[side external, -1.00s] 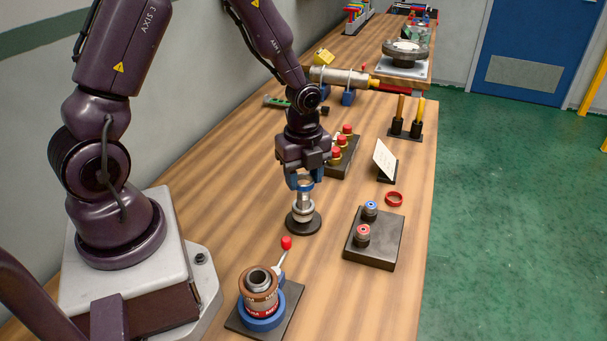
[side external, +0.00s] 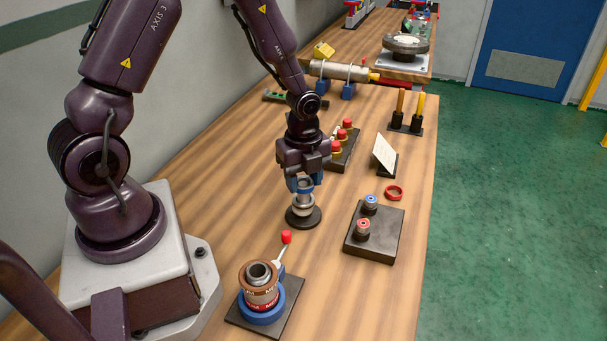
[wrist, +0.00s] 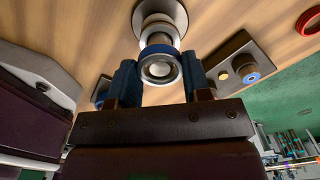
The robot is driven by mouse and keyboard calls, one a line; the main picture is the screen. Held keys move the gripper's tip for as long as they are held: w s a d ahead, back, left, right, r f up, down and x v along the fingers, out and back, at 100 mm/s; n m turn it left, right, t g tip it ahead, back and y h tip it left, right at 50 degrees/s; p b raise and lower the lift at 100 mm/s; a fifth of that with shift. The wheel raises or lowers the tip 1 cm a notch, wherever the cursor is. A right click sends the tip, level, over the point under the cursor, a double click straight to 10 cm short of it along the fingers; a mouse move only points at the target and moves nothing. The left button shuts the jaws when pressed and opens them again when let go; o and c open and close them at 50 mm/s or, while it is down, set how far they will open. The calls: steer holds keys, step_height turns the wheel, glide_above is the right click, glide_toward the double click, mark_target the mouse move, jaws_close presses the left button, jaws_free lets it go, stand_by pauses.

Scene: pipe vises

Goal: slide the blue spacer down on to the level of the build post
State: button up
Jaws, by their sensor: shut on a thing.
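The blue spacer (side external: 304,186) is a ring around the build post (side external: 303,201), a metal post standing upright on a round dark base (side external: 304,219). My gripper (side external: 305,184) is above the post, pointing down, and is shut on the blue spacer. In the wrist view the blue spacer (wrist: 159,52) sits between the fingertips of my gripper (wrist: 158,75), around the post. Pale metal rings lie lower on the post, below the spacer. The fingers partly hide the spacer in the side view.
A dark block with two capped pegs (side external: 374,235) stands to the right, with a red ring (side external: 394,192) behind it. A blue vise with a stacked cylinder (side external: 262,292) and a red-knobbed lever (side external: 286,238) is in front. Red-capped pieces (side external: 343,145) stand behind.

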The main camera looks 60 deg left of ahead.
mark_target(303, 184)
steer(key=shift+f, duration=1.4)
steer(key=o, duration=1)
step_height(303, 184, up, 13)
